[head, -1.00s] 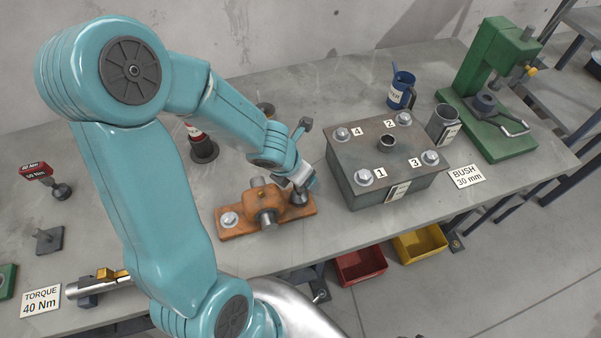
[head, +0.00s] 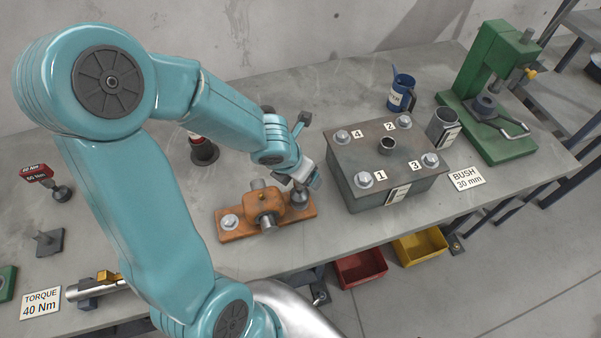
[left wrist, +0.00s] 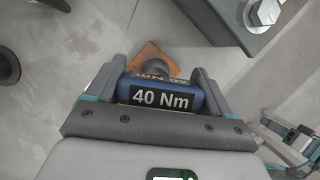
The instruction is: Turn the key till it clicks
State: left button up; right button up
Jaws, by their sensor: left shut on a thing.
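The torque key (left wrist: 160,95) is a blue block marked 40 Nm, with a dark socket under it. My left gripper (left wrist: 155,88) is shut on it, a finger on each side. In the head view my left gripper (head: 305,176) is above the right end of the orange bearing block (head: 262,203). The key's grey socket (head: 299,196) stands down over the bolt place there, and the bolt head is hidden. The block's left bolt (head: 230,221) is bare.
A steel box (head: 385,160) with numbered bolts stands close right of my gripper. A green press (head: 495,90) stands at the back right.

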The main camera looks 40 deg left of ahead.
pick_arm(q)
jog(key=shift+w+a+r, duration=0.1)
jog(key=shift+r, duration=2.35)
